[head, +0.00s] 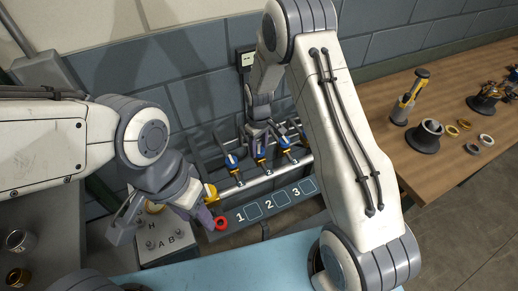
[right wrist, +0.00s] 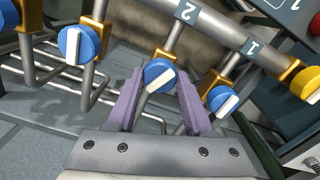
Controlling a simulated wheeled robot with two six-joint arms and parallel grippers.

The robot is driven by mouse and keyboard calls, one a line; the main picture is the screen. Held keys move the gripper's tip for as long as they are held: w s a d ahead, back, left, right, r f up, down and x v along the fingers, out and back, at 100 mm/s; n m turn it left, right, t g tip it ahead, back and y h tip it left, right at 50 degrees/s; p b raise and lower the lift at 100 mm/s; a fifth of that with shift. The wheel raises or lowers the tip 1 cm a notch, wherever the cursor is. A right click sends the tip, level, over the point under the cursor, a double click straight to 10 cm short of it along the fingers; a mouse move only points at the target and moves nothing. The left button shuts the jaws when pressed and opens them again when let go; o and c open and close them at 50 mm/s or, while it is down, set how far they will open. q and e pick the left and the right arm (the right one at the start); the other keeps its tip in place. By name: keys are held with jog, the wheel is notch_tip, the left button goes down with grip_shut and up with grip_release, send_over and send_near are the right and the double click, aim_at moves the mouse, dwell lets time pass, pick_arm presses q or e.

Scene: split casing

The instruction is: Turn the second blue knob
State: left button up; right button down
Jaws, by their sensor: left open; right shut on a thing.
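Several blue knobs sit on pipes branching from a rail in the head view. In the right wrist view this knob (right wrist: 158,76) has a white bar lying diagonally. My right gripper (head: 258,128) comes down behind it, with its purple fingers (right wrist: 160,88) shut on the knob from both sides. The first blue knob (right wrist: 222,99) and third blue knob (right wrist: 76,46) are on either side, clear of the fingers. My left gripper (head: 160,224) is open and empty, left of the rail.
A panel numbered 1, 2, 3 (head: 245,213) lies in front of the rail. A yellow knob (right wrist: 306,84) and a red wheel (head: 221,223) are near my left gripper. A box marked A and B (head: 165,248) stands below it. A wooden table (head: 450,115) with parts is at right.

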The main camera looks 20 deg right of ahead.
aim_at(259, 148)
jog(key=m+b, duration=0.1)
jog(key=m, duration=0.5)
jog(key=shift+b, duration=0.35)
jog(key=m+b, duration=0.1)
jog(key=m, duration=0.5)
jog(key=shift+m, duration=0.3)
jog(key=shift+w, duration=0.1)
jog(key=shift+c, duration=1.5)
grip_release()
notch_tip(259, 148, up, 11)
jog(key=b, duration=0.2)
jog(key=shift+f, duration=0.2)
